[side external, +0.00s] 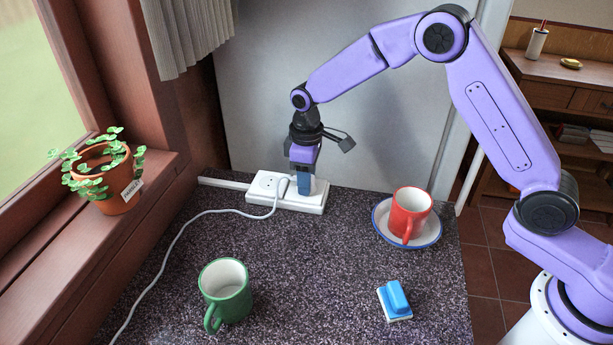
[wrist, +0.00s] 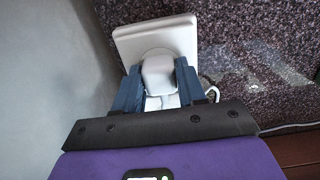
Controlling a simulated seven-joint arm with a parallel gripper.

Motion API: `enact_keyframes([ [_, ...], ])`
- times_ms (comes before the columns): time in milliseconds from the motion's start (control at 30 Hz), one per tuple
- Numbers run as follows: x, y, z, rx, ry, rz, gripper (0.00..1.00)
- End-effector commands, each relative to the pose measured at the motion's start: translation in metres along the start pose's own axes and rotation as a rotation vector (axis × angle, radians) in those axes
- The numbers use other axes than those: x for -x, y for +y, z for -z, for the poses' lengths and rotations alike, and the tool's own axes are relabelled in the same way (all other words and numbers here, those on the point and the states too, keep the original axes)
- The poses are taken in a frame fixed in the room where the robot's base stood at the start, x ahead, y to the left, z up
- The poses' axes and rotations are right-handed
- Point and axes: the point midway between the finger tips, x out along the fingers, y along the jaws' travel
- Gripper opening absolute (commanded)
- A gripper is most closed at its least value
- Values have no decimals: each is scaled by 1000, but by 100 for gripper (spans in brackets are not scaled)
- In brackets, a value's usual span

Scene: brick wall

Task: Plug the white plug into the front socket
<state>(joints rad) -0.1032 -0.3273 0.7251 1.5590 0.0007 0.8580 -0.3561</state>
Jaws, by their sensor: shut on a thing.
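My gripper (side external: 303,183) points down at the right part of the white socket strip (side external: 314,204). Its blue fingers are shut on the white plug (wrist: 158,74), one on each side of it in the wrist view. The plug is upright over a round socket recess on the strip (wrist: 182,28). I cannot tell how deep it sits, as the fingers and the plug body hide its pins. A white cord (side external: 222,211) runs from beside the gripper to the left across the table.
A green mug (side external: 226,290) stands at the front left. A red cup (side external: 408,212) stands on a saucer (side external: 433,231) at the right. A blue and white brush-like block (side external: 396,299) lies at the front right. A potted plant (side external: 116,192) is on the sill. The middle of the table is clear.

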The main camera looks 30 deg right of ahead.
Motion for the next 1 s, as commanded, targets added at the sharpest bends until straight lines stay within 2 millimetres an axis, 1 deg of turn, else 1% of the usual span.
enact_keyframes([
  [367,-1,0,0,0,0,0,4],
  [400,-1,0,0,0,0,0,53],
  [433,-1,0,0,0,0,0,63],
  [467,-1,0,0,0,0,0,70],
  [667,-1,0,0,0,0,0,70],
  [733,-1,0,0,0,0,0,89],
  [767,-1,0,0,0,0,0,91],
  [1000,-1,0,0,0,0,0,91],
])
